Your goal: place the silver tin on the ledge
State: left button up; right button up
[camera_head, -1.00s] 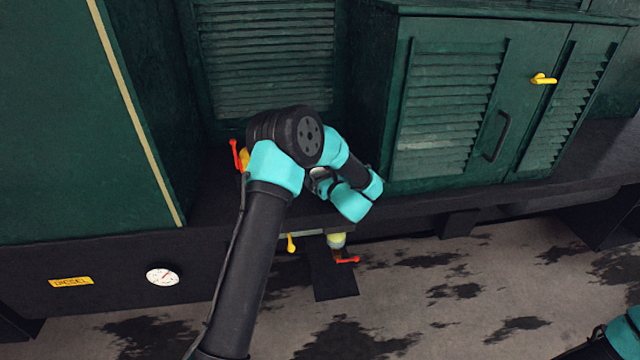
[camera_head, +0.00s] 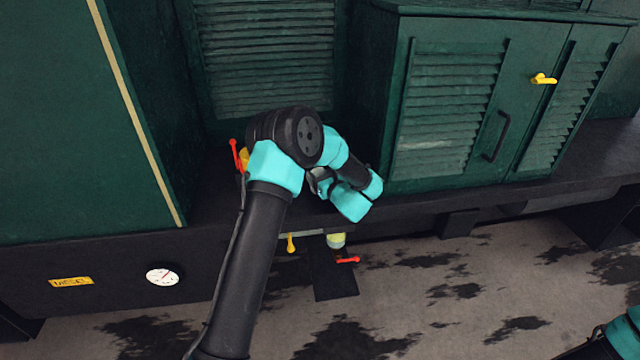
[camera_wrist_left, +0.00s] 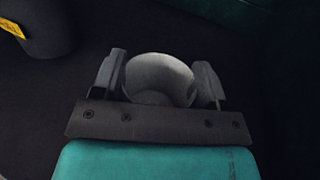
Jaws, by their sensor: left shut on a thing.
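The silver tin (camera_wrist_left: 160,72) is a round, open-topped grey can in the left wrist view. It sits between the two fingers of my left gripper (camera_wrist_left: 158,82), which is shut on it. In the head view my left gripper (camera_head: 318,183) is mostly hidden behind my own arm, over the dark ledge, and I cannot make out the tin clearly there. The ledge (camera_head: 520,196) is a long black shelf along the foot of the green cabinets. I cannot tell whether the tin touches it. My right gripper is out of view.
A dark cylinder with a yellow label (camera_wrist_left: 42,32) stands at the upper left of the wrist view. A red lever (camera_head: 234,153) is left of the gripper. A louvred green cabinet (camera_head: 450,110) rises at right. Yellow (camera_head: 291,243) and red (camera_head: 348,260) handles hang below the ledge.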

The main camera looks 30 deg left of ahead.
pick_arm(q)
jog(key=shift+c, duration=0.7)
jog(key=shift+r, duration=0.1)
jog(key=shift+r, duration=0.9)
jog(key=shift+s+d+r, duration=0.1)
jog(key=shift+r, duration=0.35)
jog(key=shift+s+d+r, duration=0.1)
jog(key=shift+r, duration=0.3)
jog(key=s+d+r, duration=0.1)
jog(key=s+d, duration=0.7)
jog(key=s, duration=0.5)
jog(key=shift+r, duration=0.15)
jog(key=shift+s, duration=0.1)
